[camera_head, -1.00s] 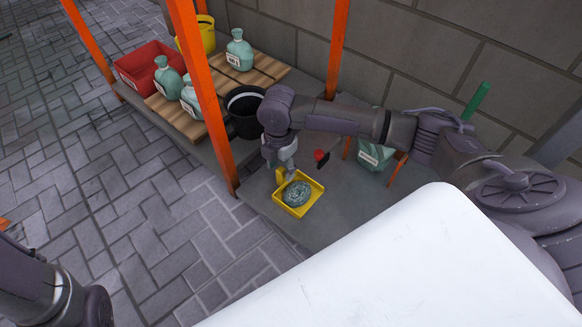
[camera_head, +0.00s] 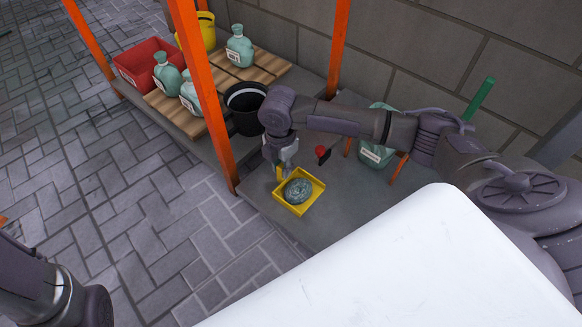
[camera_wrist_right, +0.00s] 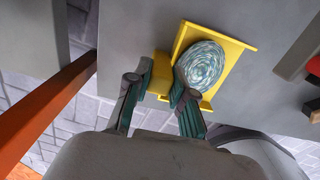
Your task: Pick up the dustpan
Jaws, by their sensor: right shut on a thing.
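The yellow dustpan (camera_head: 312,199) lies at the front edge of the low grey platform, with a round grey-green speckled object (camera_head: 298,191) in its pan. My right gripper (camera_head: 281,172) reaches down at the dustpan's back left corner. In the right wrist view the dustpan (camera_wrist_right: 235,50) shows with its short yellow handle (camera_wrist_right: 161,72) between the two fingers of my right gripper (camera_wrist_right: 158,88), which is shut on it. The dustpan appears to rest on the platform. Of my left arm only a link shows at the lower left; its gripper is out of view.
An orange post (camera_head: 207,105) stands just left of my right gripper. A black bucket (camera_head: 246,108), a red crate (camera_head: 140,68) and several green bottles stand behind on the left. A green bag-like item (camera_head: 376,152) stands on the right, near a small red-and-black object (camera_head: 322,154).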

